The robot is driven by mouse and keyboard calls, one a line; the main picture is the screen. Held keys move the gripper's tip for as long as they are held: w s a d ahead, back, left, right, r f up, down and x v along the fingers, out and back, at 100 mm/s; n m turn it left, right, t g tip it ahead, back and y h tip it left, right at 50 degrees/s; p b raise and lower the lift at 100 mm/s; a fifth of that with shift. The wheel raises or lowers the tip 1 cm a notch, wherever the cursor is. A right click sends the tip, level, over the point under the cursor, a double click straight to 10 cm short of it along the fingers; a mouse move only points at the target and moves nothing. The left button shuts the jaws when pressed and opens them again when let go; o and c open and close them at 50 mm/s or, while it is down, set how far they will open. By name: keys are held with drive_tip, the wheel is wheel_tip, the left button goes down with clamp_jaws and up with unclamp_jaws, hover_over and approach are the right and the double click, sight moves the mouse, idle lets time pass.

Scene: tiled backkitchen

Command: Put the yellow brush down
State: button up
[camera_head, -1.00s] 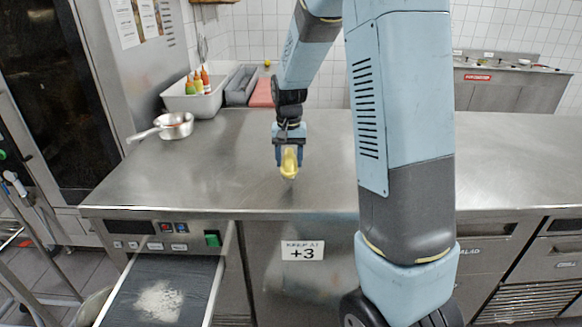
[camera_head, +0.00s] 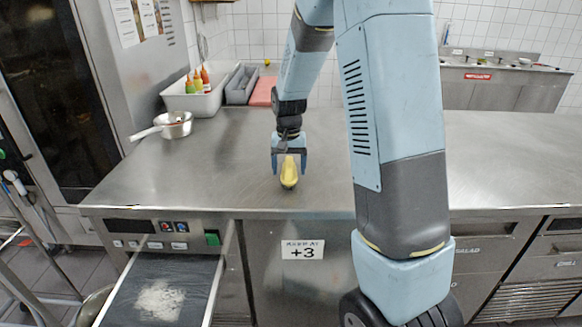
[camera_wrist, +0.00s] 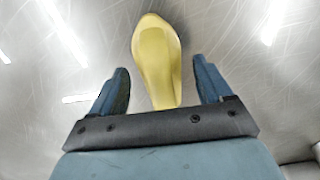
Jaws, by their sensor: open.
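The yellow brush (camera_head: 289,173) is at the front middle of the steel counter (camera_head: 225,160), directly below my gripper (camera_head: 289,170). In the wrist view the yellow brush (camera_wrist: 156,60) lies between the two blue fingers of my gripper (camera_wrist: 160,85), with a gap on each side. The fingers are open and apart from it. The brush appears to rest on the steel surface. Its lower end is hidden behind the dark gripper body in the wrist view.
A saucepan (camera_head: 174,130) stands at the counter's left. Behind it is a white bin (camera_head: 196,101) with sauce bottles, beside a grey tray (camera_head: 241,88) and a red board (camera_head: 262,94). The counter's middle is clear.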

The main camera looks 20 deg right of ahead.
sight(289, 164)
wheel_tip(289, 164, up, 12)
drive_tip(key=f, duration=0.1)
drive_tip(key=s+r+n+t, duration=0.2)
drive_tip(key=s+r+t, duration=0.1)
drive_tip(key=s+r, duration=0.85)
drive_tip(key=s+f+n+t, duration=0.1)
drive_tip(key=s+t, duration=0.1)
drive_tip(key=s, duration=1.4)
drive_tip(key=shift+s+d+n+t, duration=0.25)
drive_tip(key=shift+s+n+t, duration=0.05)
drive_tip(key=shift+s, duration=0.05)
